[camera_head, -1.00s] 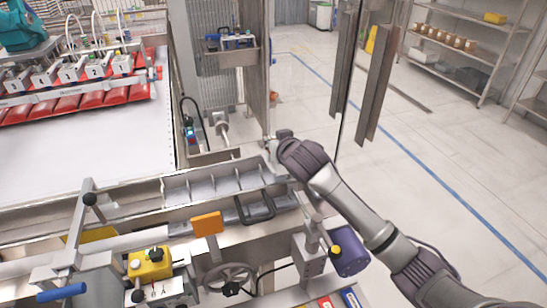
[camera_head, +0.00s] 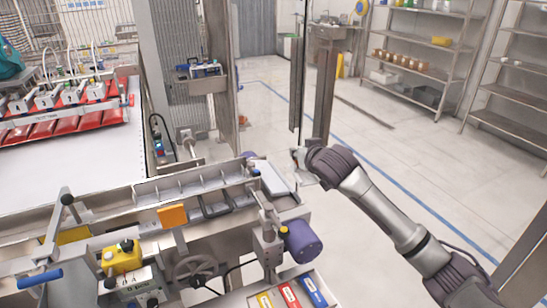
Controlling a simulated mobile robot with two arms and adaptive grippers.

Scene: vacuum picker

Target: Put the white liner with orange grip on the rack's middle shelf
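I cannot clearly make out a white liner with an orange grip. A pale, flat panel (camera_head: 273,178) lies at the right end of the machine, beside my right gripper (camera_head: 298,160); I cannot tell what it is. My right arm comes in from the lower right, and the gripper's fingers are small and partly hidden by the wrist, so their opening is unclear. A metal rack (camera_head: 418,70) stands at the back right with several small orange-brown boxes on a shelf and a yellow item above. Another rack (camera_head: 508,92) with bare-looking shelves stands at the right edge. My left gripper is out of view.
The machine has a slotted metal trough (camera_head: 185,190), an orange plate (camera_head: 173,215), a handwheel (camera_head: 196,268) and a purple cylinder (camera_head: 301,240). A tall metal post (camera_head: 325,90) stands beyond my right gripper. The pale floor (camera_head: 400,150) towards the racks is largely clear.

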